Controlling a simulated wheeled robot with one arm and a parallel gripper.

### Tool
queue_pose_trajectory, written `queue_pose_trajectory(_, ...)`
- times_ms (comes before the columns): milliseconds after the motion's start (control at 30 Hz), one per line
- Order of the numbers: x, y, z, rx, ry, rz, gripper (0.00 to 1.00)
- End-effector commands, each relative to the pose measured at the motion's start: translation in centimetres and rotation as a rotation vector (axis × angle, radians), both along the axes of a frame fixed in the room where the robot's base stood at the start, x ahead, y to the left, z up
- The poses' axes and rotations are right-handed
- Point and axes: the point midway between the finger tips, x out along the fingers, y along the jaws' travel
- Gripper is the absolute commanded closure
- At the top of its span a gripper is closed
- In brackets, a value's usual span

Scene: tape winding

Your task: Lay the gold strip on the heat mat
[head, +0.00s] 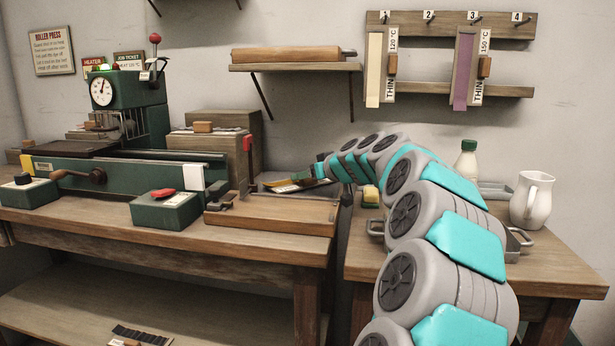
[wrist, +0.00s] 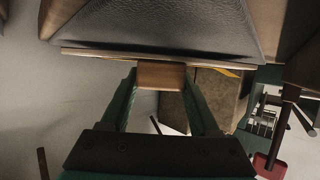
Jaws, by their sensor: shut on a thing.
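A dark, leathery surface (wrist: 165,28) fills the upper wrist view just past the strip's edge. It may be the heat mat; I cannot tell whether the strip touches it.
The green roller press (head: 130,95) stands on the left bench. A wooden board (head: 275,215) with a red-topped lever (head: 247,150) lies at its right end. A white jug (head: 532,200) and a bottle (head: 466,160) stand on the right bench. Cream (head: 374,70) and purple (head: 464,70) strips hang on the wall rack.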

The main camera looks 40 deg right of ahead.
Motion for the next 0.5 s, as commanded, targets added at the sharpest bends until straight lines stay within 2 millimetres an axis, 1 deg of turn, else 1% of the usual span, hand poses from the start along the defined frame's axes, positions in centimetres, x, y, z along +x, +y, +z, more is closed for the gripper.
queue_pose_trajectory(33,0.00,0.00,0.09,0.000,-0.001,0.000,1.00)
queue_pose_trajectory(67,0.00,0.00,0.09,0.000,0.000,0.000,0.35)
queue_pose_trajectory(300,0.00,-0.01,0.09,0.000,-0.001,0.000,0.08)
queue_pose_trajectory(500,0.01,0.00,0.09,0.000,-0.001,0.000,0.08)
